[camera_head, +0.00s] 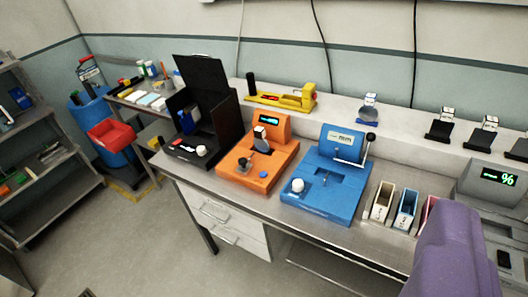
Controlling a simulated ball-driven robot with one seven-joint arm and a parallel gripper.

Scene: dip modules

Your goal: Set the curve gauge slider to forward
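I cannot tell for sure which device is the curve gauge, as no label is readable. The orange device (258,165) on the bench has a small green-lit display, a dark knob on its bed and a blue button. The blue device (325,190) to its right has a white knob (297,185), a slot in its bed and a lever with a black ball (370,137) at its right side. A black case (203,108) with its lid up stands to the left, with a white knob on its front. Slider positions are too small to read. My gripper's fingers do not show.
A yellow device (286,97) lies on the raised back ledge, with small black stands to its right. Several small bins (383,200) stand right of the blue device. A grey display unit (495,180) is at far right. A red bin (110,134) stands left. The floor is open in front.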

